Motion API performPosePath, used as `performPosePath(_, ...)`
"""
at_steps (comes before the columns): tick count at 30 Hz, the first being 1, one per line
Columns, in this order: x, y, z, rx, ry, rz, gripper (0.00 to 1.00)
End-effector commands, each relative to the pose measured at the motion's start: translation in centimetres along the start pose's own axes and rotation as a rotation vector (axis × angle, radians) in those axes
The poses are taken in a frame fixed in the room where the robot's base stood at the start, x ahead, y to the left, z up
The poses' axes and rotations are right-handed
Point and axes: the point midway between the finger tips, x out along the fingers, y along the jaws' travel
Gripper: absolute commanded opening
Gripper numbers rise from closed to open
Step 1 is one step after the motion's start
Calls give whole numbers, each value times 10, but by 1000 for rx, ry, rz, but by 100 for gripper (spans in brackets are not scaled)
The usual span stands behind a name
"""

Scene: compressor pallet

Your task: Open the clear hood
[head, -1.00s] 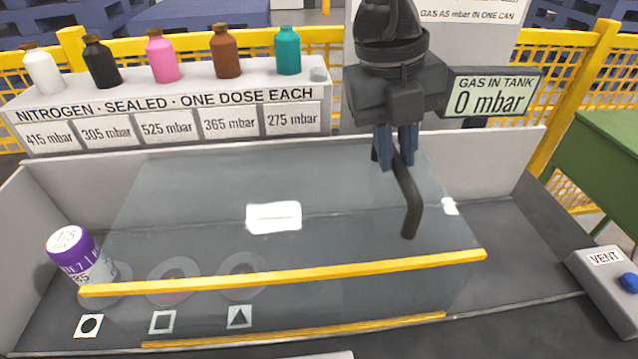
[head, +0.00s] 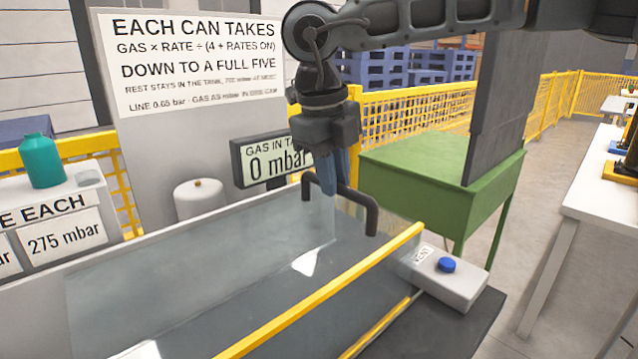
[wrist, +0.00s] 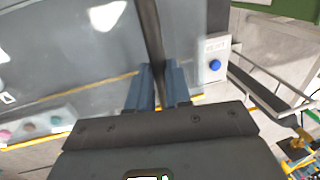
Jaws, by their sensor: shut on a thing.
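The clear hood (head: 190,280) is a see-through box with a yellow front edge (head: 325,290). It sits over the dark bed and looks closed. A dark bar handle (head: 369,212) stands on its right part; in the wrist view the handle (wrist: 150,32) runs up from between the fingers. My gripper (head: 331,188) points down with its blue fingers shut on this handle. The fingers show in the wrist view (wrist: 159,88) as well, on both sides of the bar. The hood's left end is out of the head view.
A grey box with a blue VENT button (head: 446,265) stands right of the hood. Behind are the gas display reading 0 mbar (head: 262,165), a white tank (head: 200,200) and a teal bottle (head: 40,160) on its shelf. A green table (head: 430,165) stands at back right.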

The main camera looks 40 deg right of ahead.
Motion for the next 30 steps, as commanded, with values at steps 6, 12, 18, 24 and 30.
performPosePath(6,0,-2,0,1,0,-1,0)
performPosePath(12,0,-1,0,1,0,0,25)
performPosePath(18,0,-1,0,1,0,0,44)
performPosePath(24,0,-1,0,1,-1,0,44)
performPosePath(30,-15,-1,1,1,-2,0,44)
